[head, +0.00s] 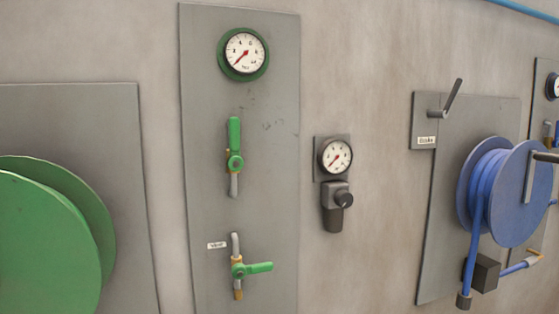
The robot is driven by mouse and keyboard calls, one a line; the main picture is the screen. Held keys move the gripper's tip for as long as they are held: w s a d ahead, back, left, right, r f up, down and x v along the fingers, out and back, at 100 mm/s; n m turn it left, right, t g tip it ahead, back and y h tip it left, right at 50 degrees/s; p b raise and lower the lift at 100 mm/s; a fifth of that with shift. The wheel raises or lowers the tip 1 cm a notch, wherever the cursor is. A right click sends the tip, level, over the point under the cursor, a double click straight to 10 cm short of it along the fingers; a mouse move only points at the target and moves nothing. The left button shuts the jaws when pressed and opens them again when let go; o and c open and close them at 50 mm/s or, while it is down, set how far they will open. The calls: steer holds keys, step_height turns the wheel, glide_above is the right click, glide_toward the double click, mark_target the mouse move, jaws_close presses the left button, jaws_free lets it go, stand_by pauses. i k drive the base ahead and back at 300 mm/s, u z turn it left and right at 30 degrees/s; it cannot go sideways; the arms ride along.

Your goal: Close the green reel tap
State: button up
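A grey panel (266,185) on the wall carries two green-handled taps. The upper tap (235,162) has its lever pointing straight up, in line with its vertical pipe. The lower tap (239,270) has its lever pointing right, across its vertical pipe. A small label (217,245), seemingly reading "Vent", is beside the lower tap. A green-rimmed gauge (244,53) is above both, its needle pointing to lower left. The green reel (45,240) is at the left, cut off by the picture edge. My gripper is not in view.
A small gauge (336,156) with a dark regulator (336,205) is right of the panel. A blue hose reel (518,195) stands out from the wall at the right, below a grey lever (453,98). Nothing blocks the view of the green taps.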

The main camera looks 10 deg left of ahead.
mark_target(235, 162)
steer(key=u, duration=0.35)
steer(key=k, duration=0.4)
steer(key=u, duration=0.7)
steer(key=i, duration=0.4)
steer(key=z, duration=0.25)
steer(key=k, duration=0.3)
steer(key=u, duration=0.65)
steer(key=i, duration=0.5)
steer(key=z, duration=0.35)
